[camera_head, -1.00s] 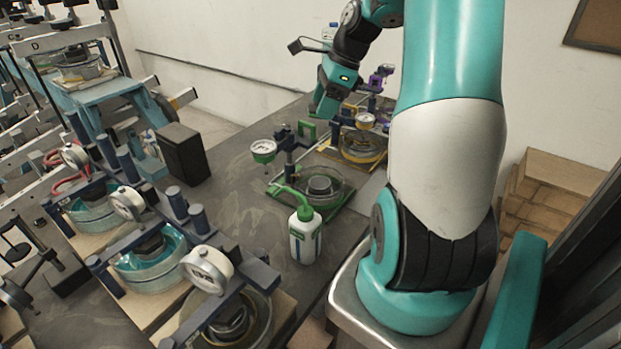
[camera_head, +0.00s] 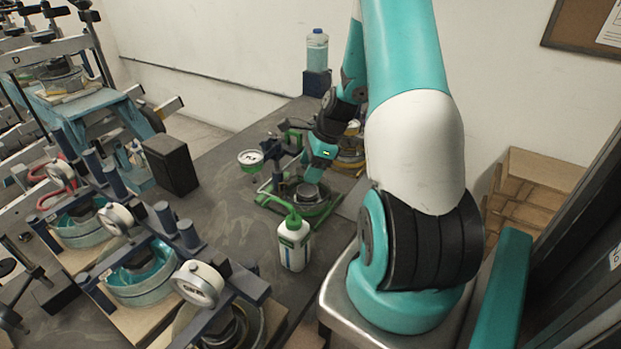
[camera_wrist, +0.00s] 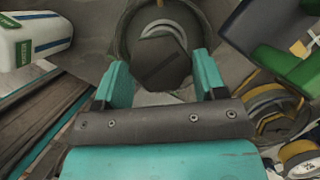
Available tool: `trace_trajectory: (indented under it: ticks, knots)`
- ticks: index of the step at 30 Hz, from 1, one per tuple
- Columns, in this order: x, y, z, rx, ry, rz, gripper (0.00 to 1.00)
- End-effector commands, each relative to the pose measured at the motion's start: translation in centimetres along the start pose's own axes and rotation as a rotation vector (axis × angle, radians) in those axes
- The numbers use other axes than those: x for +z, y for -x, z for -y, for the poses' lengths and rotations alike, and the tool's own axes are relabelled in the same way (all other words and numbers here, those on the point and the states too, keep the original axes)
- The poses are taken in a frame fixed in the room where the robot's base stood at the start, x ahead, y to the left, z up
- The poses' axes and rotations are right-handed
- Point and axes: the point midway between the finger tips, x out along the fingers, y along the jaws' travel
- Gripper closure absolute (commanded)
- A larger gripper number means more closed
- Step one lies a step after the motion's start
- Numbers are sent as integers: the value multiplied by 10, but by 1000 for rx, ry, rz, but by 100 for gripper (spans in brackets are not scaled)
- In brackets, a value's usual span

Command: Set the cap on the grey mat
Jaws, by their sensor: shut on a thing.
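My gripper (camera_head: 314,174) reaches down over the green-framed device in the head view. In the wrist view its two teal fingers (camera_wrist: 162,70) stand either side of a dark grey cap (camera_wrist: 160,60), and it is shut on this cap. The cap is over or within a round dish (camera_wrist: 128,35); I cannot tell whether it touches the dish. In the head view a grey round part (camera_head: 307,191) shows just below the fingertips. A flat lighter grey patch, perhaps the grey mat (camera_head: 350,204), lies right of the device, partly hidden by my arm.
A white bottle with a green spout (camera_head: 293,243) stands in front of the device. A dial gauge (camera_head: 250,158) is at its left. Several similar devices with dials (camera_head: 198,283) stand at the lower left.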

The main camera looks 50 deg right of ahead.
Motion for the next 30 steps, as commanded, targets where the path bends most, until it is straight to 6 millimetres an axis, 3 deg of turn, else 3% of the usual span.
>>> trace_trajectory:
  ticks: [9,23,24,27,30]
  knots:
    - [-14,-36,-1,3,0,1,68]
    - [-18,-45,0,1,0,1,68]
    - [-18,-45,0,1,0,0,28]
    - [-18,-44,0,1,0,0,10]
    - [-18,-44,0,1,0,0,10]
